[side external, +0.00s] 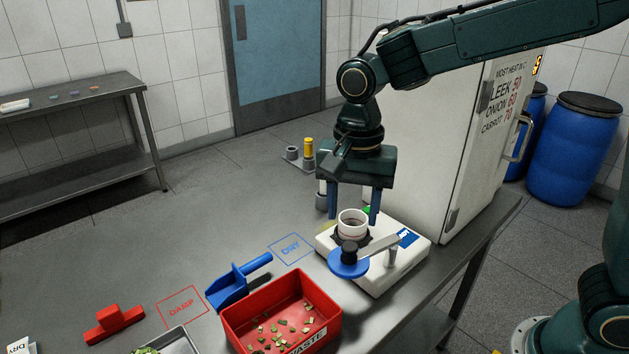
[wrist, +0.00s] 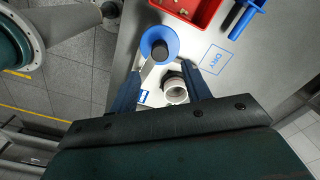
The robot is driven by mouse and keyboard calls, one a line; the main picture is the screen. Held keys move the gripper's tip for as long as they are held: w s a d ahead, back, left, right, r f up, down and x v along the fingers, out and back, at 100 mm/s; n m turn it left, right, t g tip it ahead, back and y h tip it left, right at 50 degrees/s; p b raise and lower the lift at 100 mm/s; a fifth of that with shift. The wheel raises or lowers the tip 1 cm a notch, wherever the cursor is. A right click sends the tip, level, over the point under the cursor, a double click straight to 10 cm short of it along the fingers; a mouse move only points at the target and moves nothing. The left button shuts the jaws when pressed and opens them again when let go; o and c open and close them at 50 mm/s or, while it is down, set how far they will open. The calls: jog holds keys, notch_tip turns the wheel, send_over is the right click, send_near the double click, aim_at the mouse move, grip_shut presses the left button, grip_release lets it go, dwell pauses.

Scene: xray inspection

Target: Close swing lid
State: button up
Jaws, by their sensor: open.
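The swing lid (side external: 338,268) is a blue disc with a black knob (side external: 349,247) on a grey arm (side external: 378,243). It is swung out over the front-left edge of a white instrument (side external: 395,272), beside the open white cup (side external: 352,221). The lid (wrist: 148,44) also shows at the top of the wrist view, with the cup (wrist: 175,92) below it, uncovered. My gripper (side external: 353,210) is open, pointing down above the cup area. In the wrist view my gripper (wrist: 162,76) has its blue fingers apart with nothing between them gripped. The cup's base is partly hidden.
A red waste bin (side external: 282,318) with scraps stands in front of the instrument, and a blue scoop (side external: 235,284) lies left of it. A white cabinet (side external: 440,140) stands close behind on the right.

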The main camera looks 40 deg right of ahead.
aim_at(350, 245)
jog(key=shift+f, duration=3.55)
grip_shut()
